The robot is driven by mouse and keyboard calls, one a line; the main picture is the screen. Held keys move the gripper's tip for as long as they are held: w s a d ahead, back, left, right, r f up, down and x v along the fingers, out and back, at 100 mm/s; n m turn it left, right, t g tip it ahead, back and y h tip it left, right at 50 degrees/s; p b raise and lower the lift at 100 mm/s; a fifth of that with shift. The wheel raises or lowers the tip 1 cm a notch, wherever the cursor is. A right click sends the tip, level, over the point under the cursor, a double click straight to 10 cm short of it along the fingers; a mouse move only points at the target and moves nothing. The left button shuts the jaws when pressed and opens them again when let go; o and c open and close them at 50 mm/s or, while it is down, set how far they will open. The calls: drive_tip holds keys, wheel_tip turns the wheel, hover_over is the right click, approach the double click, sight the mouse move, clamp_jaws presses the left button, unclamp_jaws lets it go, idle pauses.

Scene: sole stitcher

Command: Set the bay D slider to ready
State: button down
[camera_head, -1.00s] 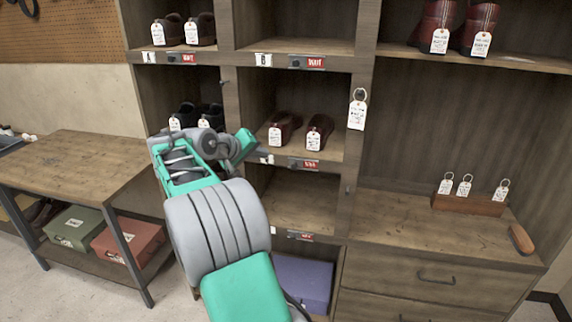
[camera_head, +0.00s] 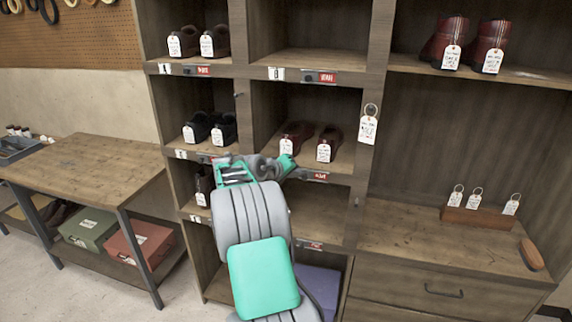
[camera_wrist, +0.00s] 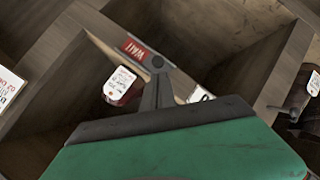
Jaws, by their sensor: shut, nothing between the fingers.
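The bay D slider strip (camera_head: 318,176) runs along the shelf edge under the middle bay with dark red shoes (camera_head: 326,146). Its red plate shows at the right end; my gripper hides the left end in the head view. In the wrist view the strip is tilted, with a red WAIT plate (camera_wrist: 139,49), a dark round knob (camera_wrist: 158,62) beside it and part of a white label (camera_wrist: 200,94). My gripper (camera_head: 297,172) is shut and empty at this strip. Its fingertips (camera_wrist: 157,77) show right at the knob; whether they touch it I cannot tell.
Similar strips sit under the other bays, such as bay B (camera_head: 320,77). A tag (camera_head: 368,129) hangs from the upright on the right. A tag block (camera_head: 478,217) and a brown-handled item (camera_head: 531,254) lie on the counter. A wooden bench (camera_head: 90,165) stands left.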

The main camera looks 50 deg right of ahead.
drive_tip(key=shift+s+d+f, duration=0.15)
drive_tip(key=shift+f, duration=0.2)
drive_tip(key=s, duration=0.1)
drive_tip(key=s+d+b, duration=0.1)
drive_tip(key=s, duration=0.1)
drive_tip(key=s+d+b, duration=0.1)
drive_tip(key=s, duration=0.1)
drive_tip(key=shift+s, duration=0.1)
drive_tip(key=shift+r, duration=0.1)
drive_tip(key=shift+w+r, duration=0.2)
drive_tip(key=shift+r, duration=0.05)
drive_tip(key=b, duration=0.1)
approach(312, 175)
drive_tip(key=a+r, duration=0.6)
drive_tip(key=shift+s+d+f, duration=0.1)
drive_tip(key=shift+s+f, duration=0.15)
drive_tip(key=shift+s, duration=0.1)
